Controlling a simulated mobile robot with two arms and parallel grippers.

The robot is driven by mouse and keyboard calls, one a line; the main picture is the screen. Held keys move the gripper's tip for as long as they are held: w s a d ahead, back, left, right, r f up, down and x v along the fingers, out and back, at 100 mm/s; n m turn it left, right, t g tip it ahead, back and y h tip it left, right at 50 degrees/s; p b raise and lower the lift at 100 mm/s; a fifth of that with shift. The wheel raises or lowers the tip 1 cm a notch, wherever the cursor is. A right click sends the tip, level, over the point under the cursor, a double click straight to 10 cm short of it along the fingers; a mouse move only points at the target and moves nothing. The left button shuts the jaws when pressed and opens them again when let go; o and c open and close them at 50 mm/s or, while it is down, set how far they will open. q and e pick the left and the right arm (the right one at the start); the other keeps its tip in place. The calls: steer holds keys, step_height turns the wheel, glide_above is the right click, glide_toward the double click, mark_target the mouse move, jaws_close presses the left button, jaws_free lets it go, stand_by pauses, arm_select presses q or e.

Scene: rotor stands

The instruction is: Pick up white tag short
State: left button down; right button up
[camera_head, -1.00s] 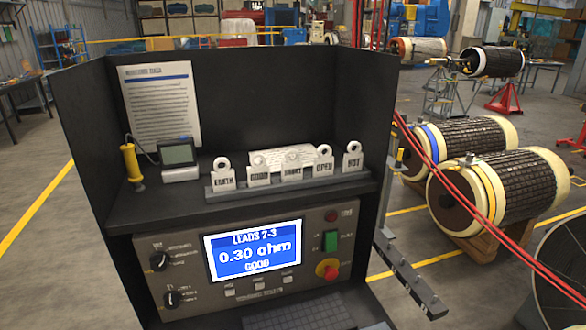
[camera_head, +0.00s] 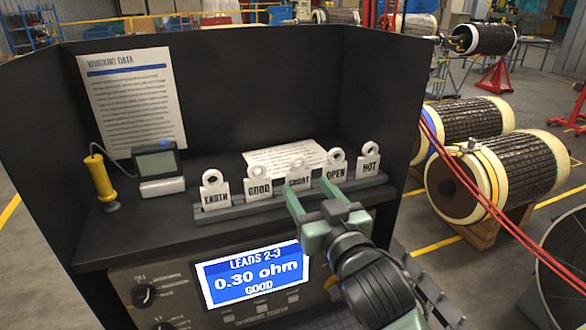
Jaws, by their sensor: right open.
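The white SHORT tag (camera_head: 299,175) stands upright in the grey rack (camera_head: 240,210) on the shelf, in the middle of a row of white tags. It lies between the GOOD tag (camera_head: 258,187) and the OPEN tag (camera_head: 335,171). My right gripper (camera_head: 312,197) is open and empty, just in front of the SHORT and OPEN tags, and covers the lower part of the SHORT tag. I cannot tell whether it touches any tag. My left gripper is not in view.
The EARTH tag (camera_head: 214,194) and HOT tag (camera_head: 368,164) stand at the row's ends. A small meter (camera_head: 158,165) and a yellow-handled probe (camera_head: 101,180) are at the shelf's left. A paper sheet (camera_head: 270,158) lies behind the tags. Dark panels (camera_head: 220,90) enclose the shelf.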

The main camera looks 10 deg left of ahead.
mark_target(297, 179)
steer(key=x, duration=0.4)
steer(key=shift+s+a+f+p, duration=0.1)
steer(key=shift+s+a+p, duration=0.15)
steer(key=shift+p, duration=0.15)
steer(key=shift+w+a, duration=0.2)
steer(key=shift+w, duration=0.1)
steer(key=p+x, duration=0.2)
steer(key=x, duration=0.1)
steer(key=shift+w+d, duration=0.15)
steer(key=shift+w, duration=0.2)
steer(key=shift+w+a+f, duration=0.1)
steer(key=shift+w+a, duration=0.2)
steer(key=shift+s+d, duration=0.1)
steer(key=shift+c, duration=0.9)
steer(key=c, duration=0.5)
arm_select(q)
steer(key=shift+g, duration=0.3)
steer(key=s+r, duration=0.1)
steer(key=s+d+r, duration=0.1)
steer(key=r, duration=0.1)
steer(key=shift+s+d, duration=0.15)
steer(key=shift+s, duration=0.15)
arm_select(e)
steer(key=shift+c, duration=0.4)
